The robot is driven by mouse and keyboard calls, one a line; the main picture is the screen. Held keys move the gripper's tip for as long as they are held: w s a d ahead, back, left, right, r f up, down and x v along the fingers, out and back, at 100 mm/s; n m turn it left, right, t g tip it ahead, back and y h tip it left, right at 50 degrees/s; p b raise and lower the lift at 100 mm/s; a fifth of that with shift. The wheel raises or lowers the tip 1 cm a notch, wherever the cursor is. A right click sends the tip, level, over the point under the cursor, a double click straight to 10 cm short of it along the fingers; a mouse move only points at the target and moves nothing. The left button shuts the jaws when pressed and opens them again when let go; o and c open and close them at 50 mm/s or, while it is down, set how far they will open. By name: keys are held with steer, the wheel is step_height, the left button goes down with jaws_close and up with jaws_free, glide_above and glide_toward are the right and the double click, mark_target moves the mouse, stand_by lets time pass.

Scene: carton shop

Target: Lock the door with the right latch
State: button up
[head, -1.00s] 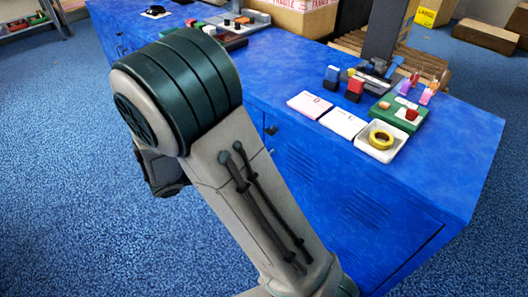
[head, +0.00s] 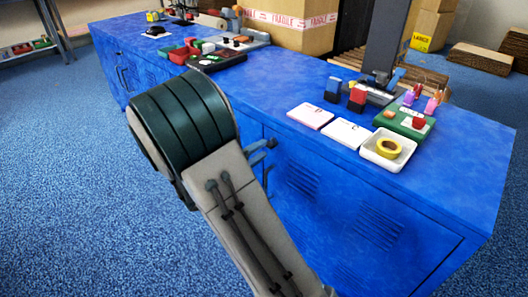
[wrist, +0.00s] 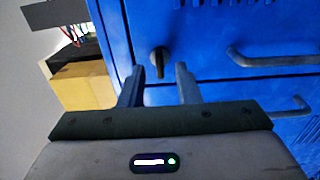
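The blue cabinet (head: 345,185) stands with louvred doors along its front. In the wrist view, a dark latch (wrist: 158,61) sits on the blue cabinet front, pointing roughly down in the picture. My gripper (wrist: 161,82) is open, its two fingers apart with the latch's lower end in line with the gap between them. I cannot tell whether either finger touches it. In the head view, my arm covers part of the cabinet front, and what look like the finger ends (head: 262,152) show just past it. The latch is not clear there.
Curved handles (wrist: 275,57) lie right of the latch in the wrist view. The cabinet top carries a white tray with yellow tape (head: 388,150), stamps (head: 357,97), a green tray (head: 405,122) and a large carton (head: 290,30). Blue carpet to the left is clear.

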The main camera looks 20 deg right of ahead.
steer(key=shift+x, duration=1.2)
jaws_close()
